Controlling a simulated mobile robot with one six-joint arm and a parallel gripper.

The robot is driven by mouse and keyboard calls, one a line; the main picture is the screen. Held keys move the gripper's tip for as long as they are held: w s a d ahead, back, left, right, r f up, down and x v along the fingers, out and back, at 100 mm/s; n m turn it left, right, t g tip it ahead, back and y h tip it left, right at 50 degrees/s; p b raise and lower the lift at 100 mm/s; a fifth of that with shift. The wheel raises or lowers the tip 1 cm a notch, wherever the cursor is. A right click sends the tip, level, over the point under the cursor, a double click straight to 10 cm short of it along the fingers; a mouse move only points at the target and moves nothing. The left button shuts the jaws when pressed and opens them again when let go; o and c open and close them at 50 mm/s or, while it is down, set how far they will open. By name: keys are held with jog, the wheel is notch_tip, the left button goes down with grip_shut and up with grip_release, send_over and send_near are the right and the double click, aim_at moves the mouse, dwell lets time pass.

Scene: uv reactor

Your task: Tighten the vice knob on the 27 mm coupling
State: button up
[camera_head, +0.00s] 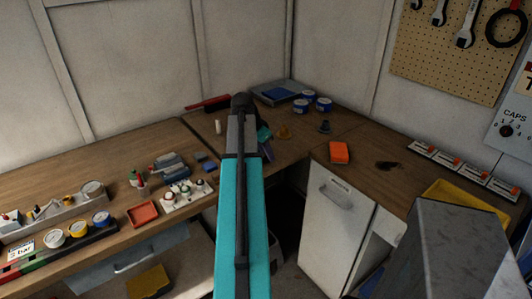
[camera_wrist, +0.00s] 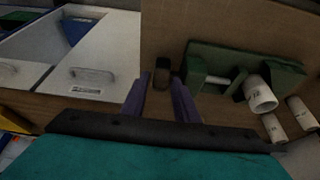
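In the wrist view a green vice (camera_wrist: 207,88) sits on the brown bench with a metal screw bar between its green jaws. A dark knob (camera_wrist: 162,70) stands at its left side. A white coupling (camera_wrist: 260,93) is at the vice's right part; its marking is too small to read. My gripper (camera_wrist: 160,86) has its two purple fingers apart, with the knob in line with the gap between them. I cannot tell whether the fingers reach around the knob or touch it. In the head view my arm hides most of this spot.
More white tubular pieces (camera_wrist: 275,128) lie right of the vice. A white cabinet (camera_head: 335,218) with a handle stands below the bench. An orange box (camera_head: 339,152), blue tins (camera_head: 307,97) and a red tray (camera_head: 142,213) lie on the benches. A yellow tray (camera_head: 466,201) is at right.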

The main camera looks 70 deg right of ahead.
grip_shut()
jog(key=shift+d+r, duration=0.1)
jog(key=y+p, duration=0.1)
jog(key=t+y+p, duration=0.1)
jog(key=p, duration=0.1)
jog(key=shift+s+d+r+t, duration=0.1)
jog(key=shift+s+d+t, duration=0.1)
jog(key=shift+d+t, duration=0.15)
jog(key=t+y+p, duration=0.2)
jog(key=y+p, duration=0.1)
jog(key=shift+s+d+f, duration=0.2)
jog(key=shift+d, duration=0.1)
jog(key=shift+f+t+y+p, duration=0.25)
jog(key=shift+y+p, duration=0.2)
jog(key=shift+y, duration=0.25)
